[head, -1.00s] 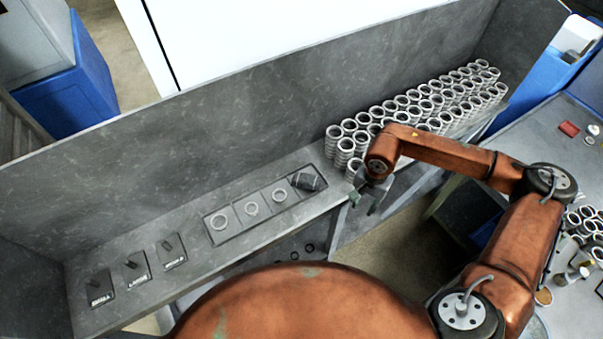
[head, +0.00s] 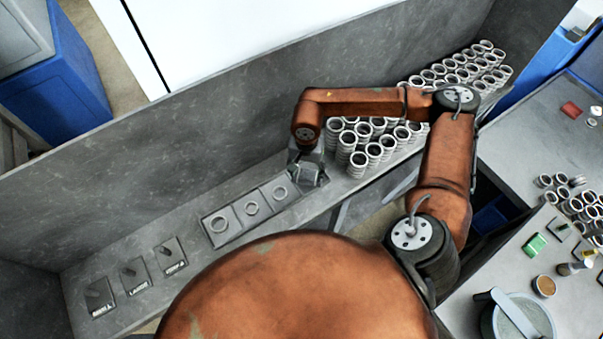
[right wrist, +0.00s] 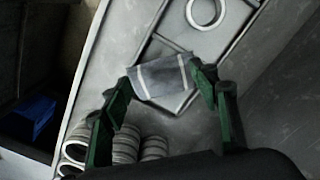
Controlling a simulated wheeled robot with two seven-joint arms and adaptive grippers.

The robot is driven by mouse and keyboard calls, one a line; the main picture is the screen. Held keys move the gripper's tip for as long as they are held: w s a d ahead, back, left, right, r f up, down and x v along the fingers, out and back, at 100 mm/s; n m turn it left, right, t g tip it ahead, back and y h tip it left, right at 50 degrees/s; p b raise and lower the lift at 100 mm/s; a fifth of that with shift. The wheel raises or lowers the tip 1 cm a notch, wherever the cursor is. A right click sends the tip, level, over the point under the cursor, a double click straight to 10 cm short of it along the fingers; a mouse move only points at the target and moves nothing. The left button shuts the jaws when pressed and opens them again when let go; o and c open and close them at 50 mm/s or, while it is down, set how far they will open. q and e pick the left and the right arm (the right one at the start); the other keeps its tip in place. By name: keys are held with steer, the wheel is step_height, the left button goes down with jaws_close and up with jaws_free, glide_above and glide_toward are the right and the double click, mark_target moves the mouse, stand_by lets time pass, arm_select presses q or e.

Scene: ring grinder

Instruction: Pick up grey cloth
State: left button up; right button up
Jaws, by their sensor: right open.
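The grey cloth (right wrist: 165,78) shows in the right wrist view, with pale stripes near its edges. It lies over the end compartment of the tray (right wrist: 213,48). My right gripper (right wrist: 160,74) is open, its green fingers on either side of the cloth in that view. I cannot tell whether they touch it. In the head view my right gripper (head: 309,174) is over the right end of the tray and mostly hides the cloth. My left gripper is not in view.
Stacked metal rings (head: 372,148) stand close right of the gripper. Three tray compartments hold single rings (head: 251,208). Small labelled plates with pegs (head: 134,275) lie farther left on the bench. A high grey back panel (head: 215,125) rises behind. The right-hand table (head: 520,225) holds more rings and small items.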

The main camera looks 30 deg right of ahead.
mark_target(307, 180)
steer(key=o, duration=0.8)
step_height(307, 180, down, 5)
steer(key=shift+w+d+f+p, duration=0.1)
steer(key=shift+d+p, duration=0.05)
steer(key=shift+p, duration=0.6)
steer(key=o, duration=0.4)
steer(key=shift+d+f, duration=0.1)
steer(key=shift+f, duration=0.3)
steer(key=shift+c, duration=0.2)
steer(key=c, duration=0.7)
steer(key=shift+c, duration=1.3)
jaws_close()
